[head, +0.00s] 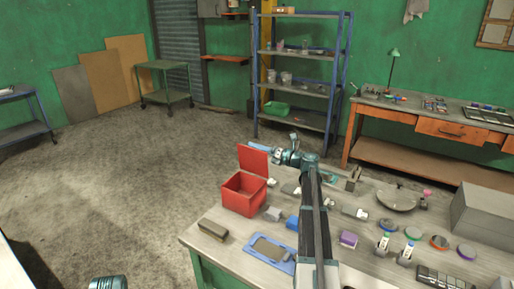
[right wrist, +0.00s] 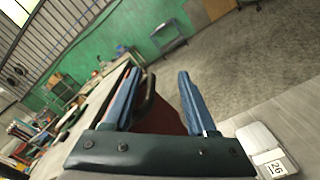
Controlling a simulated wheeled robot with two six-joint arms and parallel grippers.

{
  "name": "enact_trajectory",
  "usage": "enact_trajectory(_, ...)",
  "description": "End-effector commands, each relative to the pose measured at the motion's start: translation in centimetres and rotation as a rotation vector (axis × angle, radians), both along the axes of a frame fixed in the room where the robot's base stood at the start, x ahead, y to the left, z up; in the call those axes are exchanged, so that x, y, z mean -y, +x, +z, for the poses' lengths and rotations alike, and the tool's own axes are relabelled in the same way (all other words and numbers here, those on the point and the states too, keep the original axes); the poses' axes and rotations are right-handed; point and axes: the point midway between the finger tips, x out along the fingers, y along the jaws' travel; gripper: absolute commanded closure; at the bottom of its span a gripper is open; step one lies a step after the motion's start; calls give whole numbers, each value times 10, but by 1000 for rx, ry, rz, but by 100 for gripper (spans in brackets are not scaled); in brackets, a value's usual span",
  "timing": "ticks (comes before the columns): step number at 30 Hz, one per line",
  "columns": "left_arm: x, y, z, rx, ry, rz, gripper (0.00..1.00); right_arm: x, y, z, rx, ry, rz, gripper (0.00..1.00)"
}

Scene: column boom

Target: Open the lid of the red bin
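The red bin (head: 240,195) stands at the near left part of the workbench. Its red lid (head: 253,163) is raised, standing roughly upright at the bin's back edge, and the bin's mouth is uncovered. My right gripper (head: 259,147) is just behind the lid's upper edge, pointing left. In the right wrist view my right gripper (right wrist: 158,90) has its two blue fingers wide apart. A red surface (right wrist: 165,112) with a dark curved handle shows between and beyond them; I cannot tell whether they touch.
The workbench (head: 230,237) holds a brush (head: 213,230), a blue tray (head: 268,254), a purple block (head: 348,239) and several small parts close to the bin. A grey box (head: 485,212) stands at the right. The floor left of the bench is clear.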

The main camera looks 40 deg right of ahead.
Motion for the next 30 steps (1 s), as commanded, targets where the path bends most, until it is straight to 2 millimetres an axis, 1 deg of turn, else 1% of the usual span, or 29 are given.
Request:
enact_trajectory(10,0,0,0,0,0,0,50,0,0,-1,-4,-5,0,56)
enact_trajectory(14,0,0,1,0,0,0,50,4,-9,-1,-4,-5,-2,56)
enact_trajectory(17,0,0,1,0,0,0,50,10,-25,-1,-4,-5,-3,56)
enact_trajectory(24,0,0,0,0,0,0,50,31,-75,-1,-4,-5,-5,56)
enact_trajectory(30,0,0,0,0,0,0,50,44,-108,0,-3,-3,-5,56)
